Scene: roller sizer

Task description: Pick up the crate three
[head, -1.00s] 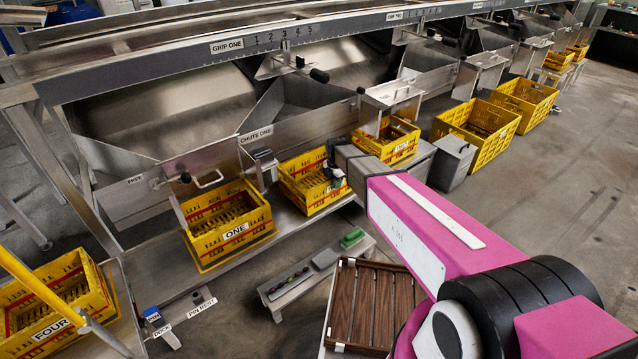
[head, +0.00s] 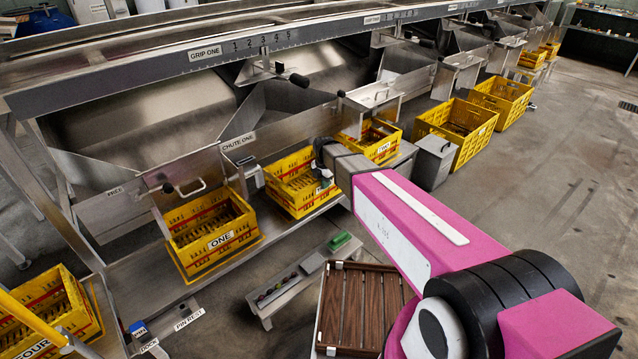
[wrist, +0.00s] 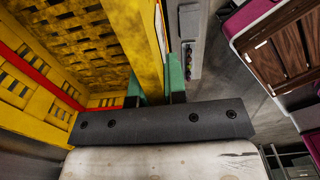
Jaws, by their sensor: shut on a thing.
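The middle yellow crate (head: 290,192) has a red stripe and sits between crate one (head: 212,240) and crate two (head: 382,146) in the head view. Its label is mostly covered by my gripper (head: 322,168), so I cannot read it. My gripper is shut on this crate's near wall. In the wrist view the yellow wall (wrist: 142,42) stands between the green fingers of my gripper (wrist: 155,88), and the slatted crate floor shows to its left. I cannot tell clearly whether the crate's underside is clear of the shelf.
Crate four (head: 45,310) stands at the lower left. A chute wall marked chute one (head: 238,142) rises behind the crates. A grey box (head: 433,160) stands right of crate two. A low bench (head: 290,290) with small items is in front. Open floor lies at the right.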

